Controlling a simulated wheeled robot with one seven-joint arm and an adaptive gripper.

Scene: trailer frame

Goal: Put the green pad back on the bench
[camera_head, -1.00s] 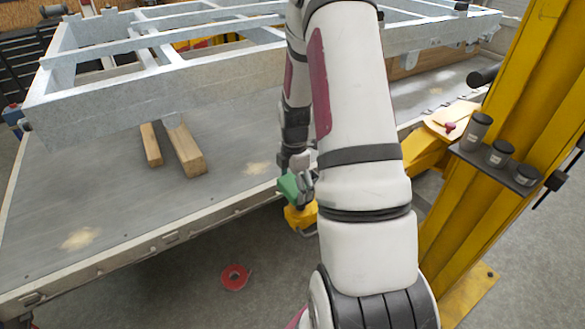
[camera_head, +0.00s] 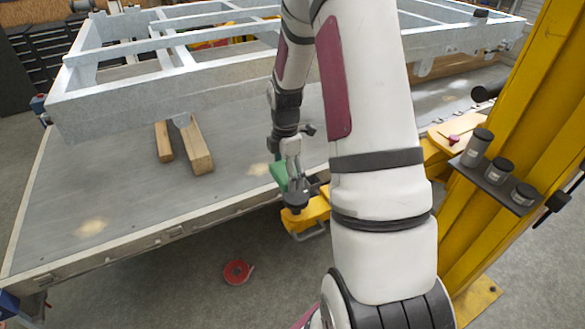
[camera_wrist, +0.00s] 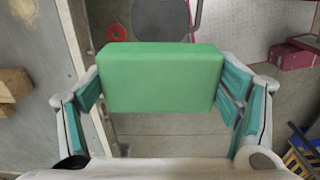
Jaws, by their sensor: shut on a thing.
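The green pad (camera_wrist: 160,75) is a thick rectangular block held between the two fingers of my gripper (camera_wrist: 160,100) in the wrist view. In the head view the pad (camera_head: 279,175) shows small beside my gripper (camera_head: 291,172), near the front edge of the grey bench top (camera_head: 110,185). The bench (camera_wrist: 42,115) lies at the left of the wrist view, with its edge left of the pad. The pad looks held up, not resting. My arm hides part of the bench in the head view.
A galvanised trailer frame (camera_head: 150,100) lies over the bench, with wooden blocks (camera_head: 196,150) under it. A yellow part (camera_head: 308,214) stands just beyond the bench edge. A yellow post (camera_head: 510,170) with a shelf of jars is at right. Red tape (camera_head: 237,272) lies on the floor.

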